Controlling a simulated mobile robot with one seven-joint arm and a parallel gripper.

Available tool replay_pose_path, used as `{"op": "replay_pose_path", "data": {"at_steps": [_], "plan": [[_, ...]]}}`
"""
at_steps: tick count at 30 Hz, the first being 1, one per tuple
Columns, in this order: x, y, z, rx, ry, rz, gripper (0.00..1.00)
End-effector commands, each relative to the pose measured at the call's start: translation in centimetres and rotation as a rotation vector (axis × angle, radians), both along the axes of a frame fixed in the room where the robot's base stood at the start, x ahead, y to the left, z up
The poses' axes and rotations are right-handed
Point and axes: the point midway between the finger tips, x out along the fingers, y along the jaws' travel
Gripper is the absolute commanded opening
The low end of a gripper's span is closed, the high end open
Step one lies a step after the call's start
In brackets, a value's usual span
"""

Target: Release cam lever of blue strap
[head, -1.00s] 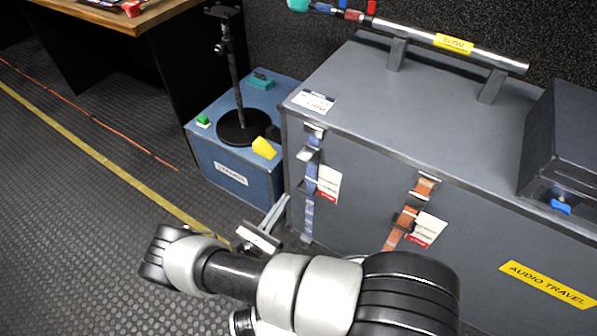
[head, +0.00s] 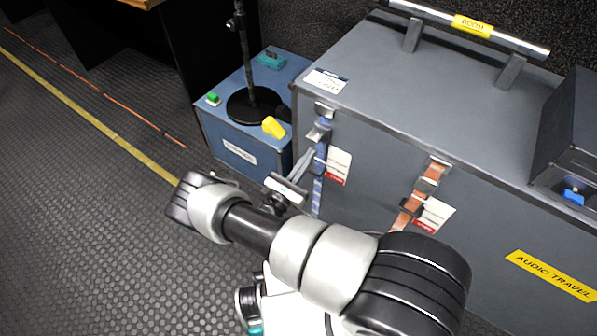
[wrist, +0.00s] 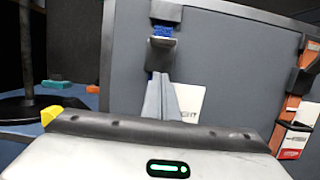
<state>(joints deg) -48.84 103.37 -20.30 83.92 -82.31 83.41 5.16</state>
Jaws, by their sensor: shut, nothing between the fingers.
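The blue strap (head: 318,193) hangs down the front of the large grey case near its left corner. Its metal cam lever (head: 317,134) juts out from the strap, and both also show in the wrist view, the strap (wrist: 163,31) above the lever (wrist: 161,45). My gripper (head: 311,154) is shut and empty, its fingers pointing up at the strap just below the lever. In the wrist view the closed fingertips (wrist: 160,80) sit below the lever and cover the lower strap; whether they touch the lever I cannot tell.
An orange strap (head: 411,209) with its own buckle and tag hangs to the right on the grey case (head: 370,160). A white-and-red tag (head: 338,166) hangs beside the blue strap. A blue box (head: 227,147) with a stand stands at left.

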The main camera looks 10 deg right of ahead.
Motion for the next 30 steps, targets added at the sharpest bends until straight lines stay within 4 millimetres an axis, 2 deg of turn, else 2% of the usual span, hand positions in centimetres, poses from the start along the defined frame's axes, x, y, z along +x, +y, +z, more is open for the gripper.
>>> {"op": "replay_pose_path", "data": {"at_steps": [3, 9, 30], "plan": [[0.1, 0.0, 2.1, 0.002, -0.001, 0.000, 0.00], [0.1, 0.0, 3.8, 0.001, 0.000, 0.000, 0.00], [0.0, 0.1, 4.7, 0.036, 0.035, 0.000, 0.00]]}}
